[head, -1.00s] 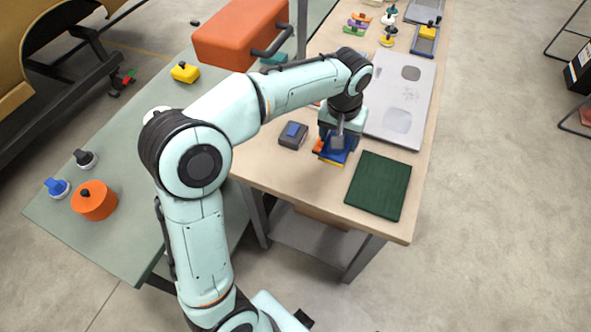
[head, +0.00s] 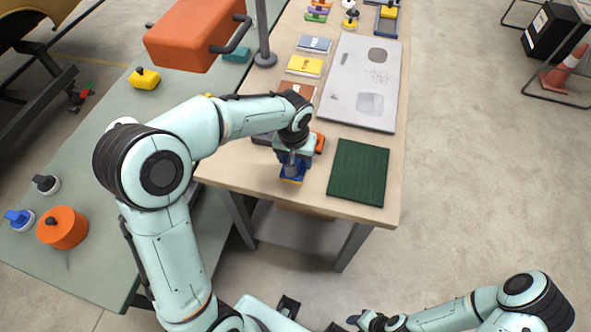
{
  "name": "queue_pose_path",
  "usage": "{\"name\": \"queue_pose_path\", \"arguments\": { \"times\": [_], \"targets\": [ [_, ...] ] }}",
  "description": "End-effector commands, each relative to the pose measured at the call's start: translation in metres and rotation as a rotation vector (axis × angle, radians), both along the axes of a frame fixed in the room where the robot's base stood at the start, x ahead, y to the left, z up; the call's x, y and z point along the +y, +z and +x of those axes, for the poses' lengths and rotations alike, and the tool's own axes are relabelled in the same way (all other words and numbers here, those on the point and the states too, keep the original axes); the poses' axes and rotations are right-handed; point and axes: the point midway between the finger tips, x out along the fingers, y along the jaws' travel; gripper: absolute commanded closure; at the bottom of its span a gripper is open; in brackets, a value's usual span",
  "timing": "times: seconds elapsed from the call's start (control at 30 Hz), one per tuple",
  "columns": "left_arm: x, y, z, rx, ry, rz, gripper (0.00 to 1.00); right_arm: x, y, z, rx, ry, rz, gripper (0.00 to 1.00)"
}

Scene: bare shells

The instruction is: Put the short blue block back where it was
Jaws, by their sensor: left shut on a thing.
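My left gripper (head: 291,161) points down over the near left part of the wooden table. It is shut on a blue piece, which I take as the short blue block (head: 291,172). The fingers and wrist hide most of the block. A yellow edge (head: 291,181) shows just under it; I cannot tell whether they touch. An orange piece (head: 320,142) lies right behind the gripper, partly hidden. My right gripper (head: 367,320) is low in the view, away from the table, and its jaws are unclear.
A dark green mat (head: 358,172) lies to the right of the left gripper. Behind it is a grey metal plate (head: 365,80). A dark grey box (head: 262,138) is mostly hidden by my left arm. Yellow (head: 305,66) and blue-grey (head: 314,44) flat pieces lie further back.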

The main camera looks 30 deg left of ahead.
Motion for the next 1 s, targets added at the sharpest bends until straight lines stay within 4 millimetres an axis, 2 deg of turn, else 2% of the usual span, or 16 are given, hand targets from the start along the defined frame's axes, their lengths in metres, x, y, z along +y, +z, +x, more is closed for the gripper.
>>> {"name": "queue_pose_path", "arguments": {
  "times": [0.03, 0.17, 0.43, 0.9, 0.93, 1.0],
  "targets": [
    [0.0, -0.007, 0.0, 0.002, 0.001, 0.0, 0.61, 0.0, -0.001, -0.001, 0.001, 0.0, 0.0, 0.57],
    [0.0, -0.016, 0.0, 0.0, 0.002, 0.0, 0.61, 0.0, -0.002, -0.001, 0.001, 0.0, 0.0, 0.57],
    [0.0, -0.054, 0.0, 0.001, 0.002, 0.0, 0.61, 0.0, -0.005, -0.003, 0.003, 0.0, 0.0, 0.57],
    [0.0, -0.062, 0.0, -0.001, 0.001, -0.001, 0.61, 0.0, -0.01, -0.006, 0.007, 0.0, 0.0, 0.57],
    [0.0, -0.062, 0.0, -0.001, 0.001, 0.0, 0.26, 0.0, -0.009, -0.006, 0.007, 0.0, 0.0, 0.57],
    [0.0, -0.061, 0.0, -0.001, 0.001, 0.0, 0.07, 0.0, -0.009, -0.005, 0.006, 0.0, 0.0, 0.57]
  ]
}}
